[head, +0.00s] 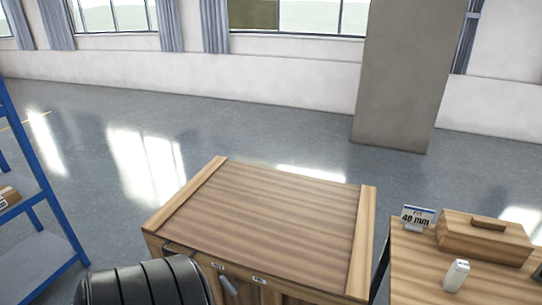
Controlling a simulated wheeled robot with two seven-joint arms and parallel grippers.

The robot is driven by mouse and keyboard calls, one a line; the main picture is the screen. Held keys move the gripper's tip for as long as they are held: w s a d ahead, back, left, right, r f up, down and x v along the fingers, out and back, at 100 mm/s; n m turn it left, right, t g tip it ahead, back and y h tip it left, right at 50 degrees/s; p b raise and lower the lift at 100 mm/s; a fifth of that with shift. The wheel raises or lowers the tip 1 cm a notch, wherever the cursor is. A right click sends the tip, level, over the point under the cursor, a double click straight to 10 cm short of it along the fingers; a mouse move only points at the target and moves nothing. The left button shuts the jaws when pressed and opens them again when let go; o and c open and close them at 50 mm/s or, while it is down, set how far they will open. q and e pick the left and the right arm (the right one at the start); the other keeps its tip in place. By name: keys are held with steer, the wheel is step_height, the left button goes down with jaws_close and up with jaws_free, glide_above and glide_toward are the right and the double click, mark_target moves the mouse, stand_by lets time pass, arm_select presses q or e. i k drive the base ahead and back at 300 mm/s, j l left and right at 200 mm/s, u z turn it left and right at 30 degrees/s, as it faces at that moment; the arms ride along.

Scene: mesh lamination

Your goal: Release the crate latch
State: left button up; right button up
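A wooden crate (280,215) with a flat lid and two lighter side battens stands at the bottom middle of the head view. Its front face is seen only as a thin strip along the lower edge. Neither of my grippers is in view.
A wooden table (410,270) at the right bears a lidded wooden box (485,240), a "40 mm" sign (418,217) and a small white block (456,275). A blue shelf (40,265) stands left. A grey pillar (400,80) rises behind. Floor behind the crate is clear.

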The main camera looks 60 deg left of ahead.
mark_target(233, 290)
steer(key=u, duration=2.2)
